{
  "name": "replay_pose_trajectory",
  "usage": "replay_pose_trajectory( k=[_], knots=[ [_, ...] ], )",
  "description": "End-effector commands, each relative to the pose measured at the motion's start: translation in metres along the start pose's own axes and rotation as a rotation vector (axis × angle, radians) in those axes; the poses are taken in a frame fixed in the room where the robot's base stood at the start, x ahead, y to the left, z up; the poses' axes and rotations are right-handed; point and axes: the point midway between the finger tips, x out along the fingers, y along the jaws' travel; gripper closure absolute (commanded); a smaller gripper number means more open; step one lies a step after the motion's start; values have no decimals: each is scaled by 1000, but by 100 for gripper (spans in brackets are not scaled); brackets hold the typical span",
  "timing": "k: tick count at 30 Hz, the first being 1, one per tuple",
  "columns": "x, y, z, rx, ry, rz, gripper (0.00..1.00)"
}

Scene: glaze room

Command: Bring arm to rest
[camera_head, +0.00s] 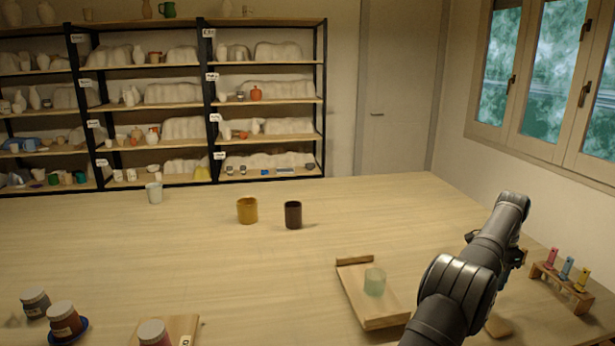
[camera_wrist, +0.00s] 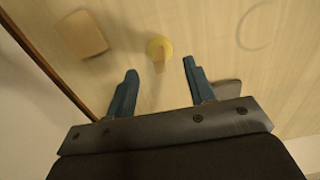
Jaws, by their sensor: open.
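My gripper (camera_wrist: 160,68) shows in the wrist view with its two blue-grey fingers spread apart and nothing between the tips. Below it, on the table, is a small yellow round thing (camera_wrist: 154,43) with a tan part; I cannot tell what it is. In the head view my arm reaches up from the bottom right and bends over at the right side of the wooden table (camera_head: 130,250). The gripper end is mostly hidden behind the arm there.
A wooden rack (camera_head: 572,292) with pink, blue and yellow pieces stands right of my arm. A wooden tray (camera_head: 380,318) with a pale green cup (camera_head: 375,282) lies left. Jars (camera_head: 64,320) stand front left.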

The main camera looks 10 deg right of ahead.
Motion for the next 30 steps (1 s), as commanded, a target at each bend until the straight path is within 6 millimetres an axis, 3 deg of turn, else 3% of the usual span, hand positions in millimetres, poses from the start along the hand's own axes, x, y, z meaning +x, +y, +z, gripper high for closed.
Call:
replay_pose_trajectory(
  k=[8, 18, 30],
  knots=[
    [55, 0, 1, 0, -2, 1, 51],
    [24, 0, 0, 0, 1, 0, 51],
    [22, 0, 0, 0, 0, 0, 51]
  ],
)
